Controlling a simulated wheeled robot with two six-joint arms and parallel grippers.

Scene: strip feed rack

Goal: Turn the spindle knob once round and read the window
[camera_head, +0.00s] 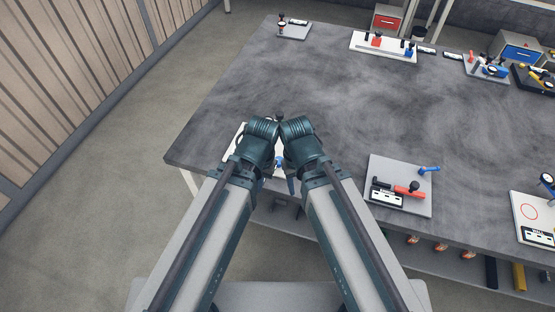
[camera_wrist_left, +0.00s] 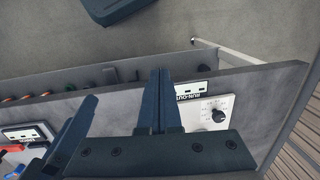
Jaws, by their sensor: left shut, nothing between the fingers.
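A white plate (camera_wrist_left: 228,103) with a black round knob (camera_wrist_left: 218,116) ringed by small marks shows in the left wrist view. Beside it is a card labelled RUN-OUT (camera_wrist_left: 193,89) with small dark windows; their reading is too small to tell. My left gripper (camera_wrist_left: 160,74) is shut and empty, just left of the card in that view; contact cannot be told. In the head view the white plate (camera_head: 232,141) is mostly hidden behind my arms, and a small black knob top shows above them.
A grey board with a red-handled tool (camera_head: 408,190) and blue lever lies right of my arms. More fixtures and a red drawer box (camera_head: 387,19) stand along the back. The middle of the table (camera_head: 300,80) is clear.

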